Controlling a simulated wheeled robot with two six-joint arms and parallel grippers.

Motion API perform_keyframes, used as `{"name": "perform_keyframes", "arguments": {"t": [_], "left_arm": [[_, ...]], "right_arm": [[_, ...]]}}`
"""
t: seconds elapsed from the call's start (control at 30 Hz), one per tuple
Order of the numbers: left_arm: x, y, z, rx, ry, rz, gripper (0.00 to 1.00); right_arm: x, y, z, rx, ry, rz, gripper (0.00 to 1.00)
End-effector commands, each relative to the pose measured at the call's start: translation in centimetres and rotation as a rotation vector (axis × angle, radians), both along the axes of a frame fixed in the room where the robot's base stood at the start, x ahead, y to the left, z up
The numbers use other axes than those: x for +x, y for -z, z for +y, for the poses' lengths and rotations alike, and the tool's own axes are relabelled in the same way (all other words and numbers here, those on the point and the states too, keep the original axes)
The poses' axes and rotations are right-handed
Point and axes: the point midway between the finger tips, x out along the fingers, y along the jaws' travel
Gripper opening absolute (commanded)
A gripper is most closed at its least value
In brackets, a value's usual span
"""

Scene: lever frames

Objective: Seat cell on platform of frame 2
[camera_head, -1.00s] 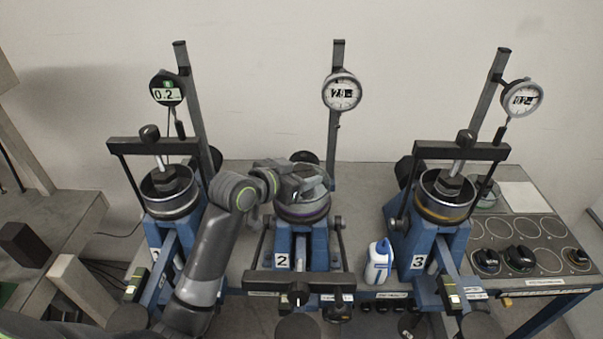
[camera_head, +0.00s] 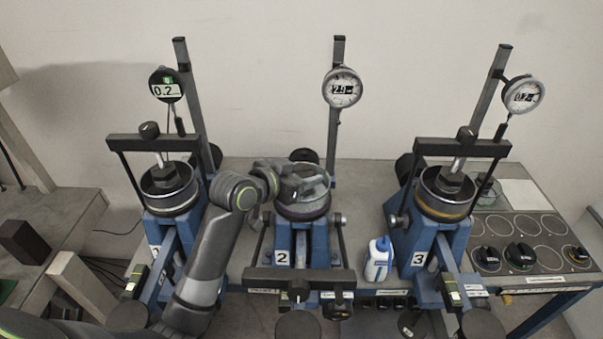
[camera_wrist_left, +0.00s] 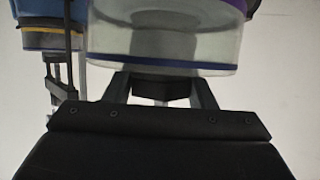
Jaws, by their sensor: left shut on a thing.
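The cell (camera_head: 303,209) is a round clear-walled pot with a purple band low down, at the platform on top of blue frame 2 (camera_head: 302,240) in the middle of the head view. In the left wrist view the cell (camera_wrist_left: 165,45) fills the top, with clear wall, blue band and a grey core. My left gripper (camera_head: 304,184) is above the cell and shut on its dark top part, between the fingers (camera_wrist_left: 163,88). The arm partly covers the cell. Whether its base touches the platform is hidden. My right gripper is out of view.
Frame 2's dial gauge (camera_head: 342,88) hangs on a post behind. Its crossbar (camera_head: 299,281) lies low in front. Frame 1 (camera_head: 170,225) and frame 3 (camera_head: 432,230) stand either side with cells under raised yokes. A white-blue bottle (camera_head: 377,260) stands between frames 2 and 3.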

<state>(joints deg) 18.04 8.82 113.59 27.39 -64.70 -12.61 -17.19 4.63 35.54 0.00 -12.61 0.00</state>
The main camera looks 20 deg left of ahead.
Motion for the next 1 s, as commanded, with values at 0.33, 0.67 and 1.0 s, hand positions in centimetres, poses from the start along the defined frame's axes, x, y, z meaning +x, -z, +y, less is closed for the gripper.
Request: {"name": "perform_keyframes", "arguments": {"t": [0.33,0.67,1.0], "left_arm": [[0.0,-0.2,0.0,0.000,0.000,-0.003,0.76],[-1.0,-0.7,0.5,0.001,-0.001,0.003,0.76],[-6.1,-3.3,2.9,0.003,-0.001,0.002,0.76]], "right_arm": [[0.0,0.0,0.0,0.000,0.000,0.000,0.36],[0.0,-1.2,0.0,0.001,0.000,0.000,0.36],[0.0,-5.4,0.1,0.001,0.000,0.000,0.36]]}}
